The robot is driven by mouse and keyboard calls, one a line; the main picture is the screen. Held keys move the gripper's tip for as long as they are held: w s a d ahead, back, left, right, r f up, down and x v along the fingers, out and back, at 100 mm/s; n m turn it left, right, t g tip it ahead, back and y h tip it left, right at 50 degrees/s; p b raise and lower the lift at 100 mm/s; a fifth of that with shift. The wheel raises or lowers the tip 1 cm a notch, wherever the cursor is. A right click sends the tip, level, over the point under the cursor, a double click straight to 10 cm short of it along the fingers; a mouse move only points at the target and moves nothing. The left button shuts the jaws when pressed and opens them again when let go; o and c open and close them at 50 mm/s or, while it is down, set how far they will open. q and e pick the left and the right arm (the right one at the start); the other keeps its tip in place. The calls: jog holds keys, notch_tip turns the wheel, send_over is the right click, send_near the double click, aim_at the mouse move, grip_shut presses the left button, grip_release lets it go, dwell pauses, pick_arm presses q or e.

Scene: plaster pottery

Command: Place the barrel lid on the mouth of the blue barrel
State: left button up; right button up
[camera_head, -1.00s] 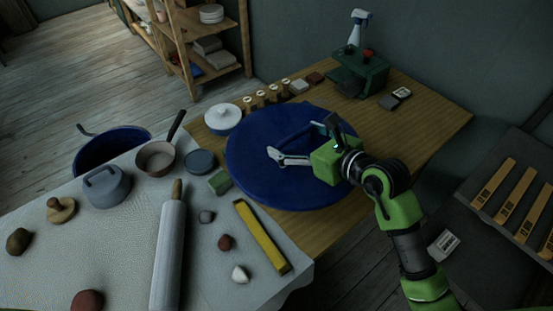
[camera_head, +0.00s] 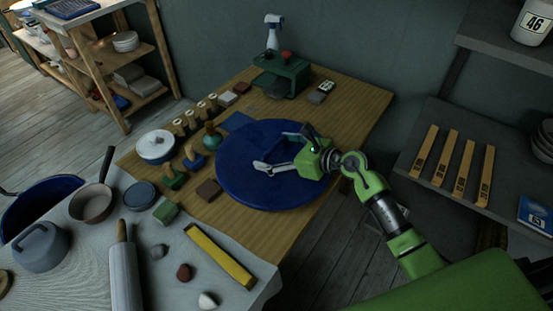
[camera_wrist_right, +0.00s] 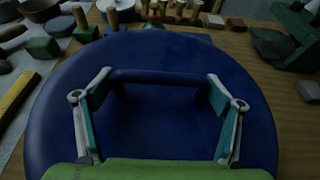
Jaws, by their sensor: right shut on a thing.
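The barrel lid is a large dark blue disc (camera_head: 255,195) with a raised bar handle. My right gripper (camera_head: 283,150) is shut on this handle, with a finger at each end. In the right wrist view, the lid (camera_wrist_right: 160,135) fills the middle, and the gripper (camera_wrist_right: 160,77) spans the handle. The lid is over the wooden table; whether it touches the table is hidden. The blue barrel (camera_head: 30,222) is at the far left of the head view, beyond the white-covered table, with its round mouth open and partly cut off. My left gripper is not in view.
On the white-covered table (camera_head: 85,275) are a saucepan (camera_head: 92,203), a grey pot (camera_head: 40,247), a rolling pin and a yellow bar. Shelves stand at right and back left.

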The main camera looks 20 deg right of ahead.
aim_at(277, 159)
jog(key=shift+w+d+f, duration=0.1)
jog(key=shift+d+f, duration=0.1)
jog(key=shift+f, duration=0.7)
jog(key=shift+w+d+f, duration=0.1)
jog(key=shift+d+f, duration=0.05)
jog(key=shift+f, duration=0.75)
jog(key=shift+f, duration=0.1)
jog(key=o, duration=1.5)
jog(key=shift+s, duration=0.1)
